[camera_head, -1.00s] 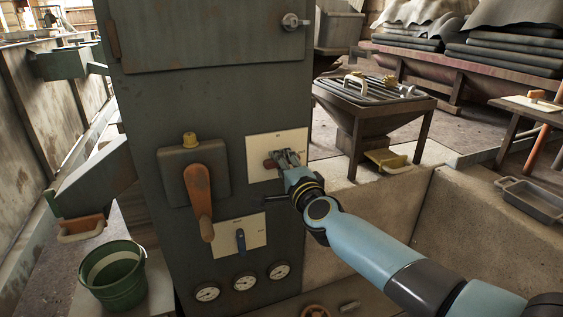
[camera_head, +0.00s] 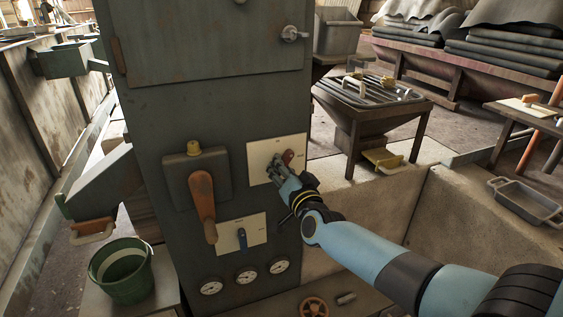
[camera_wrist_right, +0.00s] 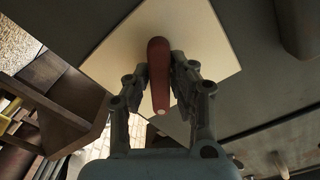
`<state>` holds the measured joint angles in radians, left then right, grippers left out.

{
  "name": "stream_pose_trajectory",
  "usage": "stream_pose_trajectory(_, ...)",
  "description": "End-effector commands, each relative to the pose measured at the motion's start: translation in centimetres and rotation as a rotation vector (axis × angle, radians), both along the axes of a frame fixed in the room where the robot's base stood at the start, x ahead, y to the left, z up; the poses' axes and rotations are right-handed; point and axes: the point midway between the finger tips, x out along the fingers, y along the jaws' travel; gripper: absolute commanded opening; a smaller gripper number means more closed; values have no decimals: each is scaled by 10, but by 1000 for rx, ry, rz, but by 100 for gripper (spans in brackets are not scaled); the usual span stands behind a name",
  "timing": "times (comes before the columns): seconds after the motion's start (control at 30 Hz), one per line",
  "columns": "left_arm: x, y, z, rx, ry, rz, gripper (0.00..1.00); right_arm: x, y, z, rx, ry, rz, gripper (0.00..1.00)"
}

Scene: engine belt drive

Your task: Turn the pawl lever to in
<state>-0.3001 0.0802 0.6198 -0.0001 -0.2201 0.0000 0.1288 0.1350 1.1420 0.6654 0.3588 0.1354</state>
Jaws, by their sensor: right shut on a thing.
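A red lever (camera_head: 288,156) is mounted on the upper cream plate (camera_head: 259,153) of the dark green cabinet. It is most likely the pawl lever; the plate's marks are too small to read. My right gripper (camera_head: 275,166) is at this plate, its fingers partly covering the lever. In the right wrist view, the red lever (camera_wrist_right: 158,75) runs between the two fingers of the right gripper (camera_wrist_right: 161,68), which is shut on it. The lever's free end points toward the gripper's palm. My left gripper is not in view.
A large orange lever (camera_head: 203,205) on a box stands left of the plate. A blue lever (camera_head: 242,238) sits on a lower plate, above several gauges (camera_head: 246,276). A green bucket (camera_head: 121,270) is at lower left. A grated table (camera_head: 369,92) stands right of the cabinet.

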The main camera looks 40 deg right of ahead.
Motion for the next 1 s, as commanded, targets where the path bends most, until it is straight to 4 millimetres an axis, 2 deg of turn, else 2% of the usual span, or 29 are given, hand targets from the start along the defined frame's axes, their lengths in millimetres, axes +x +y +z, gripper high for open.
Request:
stream_pose_trajectory(0.1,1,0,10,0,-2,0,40,-1,0,1,-107,30,1,0)
stream_pose_trajectory(0.5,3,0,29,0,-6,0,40,-1,-1,-1,-432,108,1,0)
stream_pose_trajectory(1.0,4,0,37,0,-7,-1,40,-2,-2,-3,-609,150,1,0)
